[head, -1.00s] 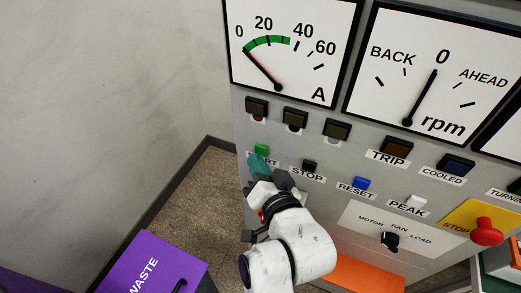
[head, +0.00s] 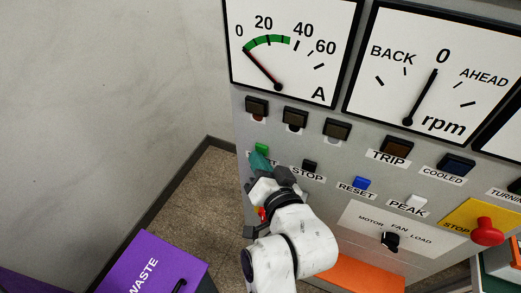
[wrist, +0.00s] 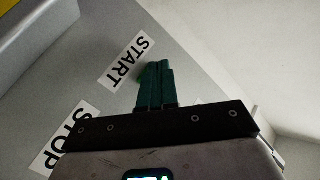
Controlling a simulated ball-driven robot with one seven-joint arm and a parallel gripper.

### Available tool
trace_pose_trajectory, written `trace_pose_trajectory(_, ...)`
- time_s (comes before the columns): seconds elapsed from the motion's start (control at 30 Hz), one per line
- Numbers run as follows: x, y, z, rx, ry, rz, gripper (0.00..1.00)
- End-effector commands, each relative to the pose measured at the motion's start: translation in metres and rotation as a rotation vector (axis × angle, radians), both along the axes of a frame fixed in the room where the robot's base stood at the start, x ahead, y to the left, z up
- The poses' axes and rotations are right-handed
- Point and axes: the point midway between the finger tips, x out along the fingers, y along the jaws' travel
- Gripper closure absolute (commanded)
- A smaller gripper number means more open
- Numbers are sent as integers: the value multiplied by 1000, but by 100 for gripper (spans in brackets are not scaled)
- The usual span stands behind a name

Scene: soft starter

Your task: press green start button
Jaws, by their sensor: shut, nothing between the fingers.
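The green start button (head: 262,148) is on the grey panel at its left side, above the START label, which my gripper partly covers in the head view. My gripper (head: 257,158) is shut and empty, with its teal fingertips just below the button, over the label. In the wrist view the shut fingers (wrist: 154,82) point at the panel beside the START label (wrist: 126,60).
To the right of START are the black STOP button (head: 309,166), the blue RESET button (head: 361,183) and the white PEAK button (head: 416,200). A red stop knob (head: 487,231) sits on a yellow plate. A purple waste bin (head: 150,265) stands at lower left.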

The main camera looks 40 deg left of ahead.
Motion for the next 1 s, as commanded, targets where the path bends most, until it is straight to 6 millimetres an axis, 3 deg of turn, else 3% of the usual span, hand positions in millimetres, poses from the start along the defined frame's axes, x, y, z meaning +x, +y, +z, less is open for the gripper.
trace_pose_trajectory(0.57,3,0,0,0,0,-1,100)
trace_pose_trajectory(1.0,-13,-4,1,0,0,-1,100)
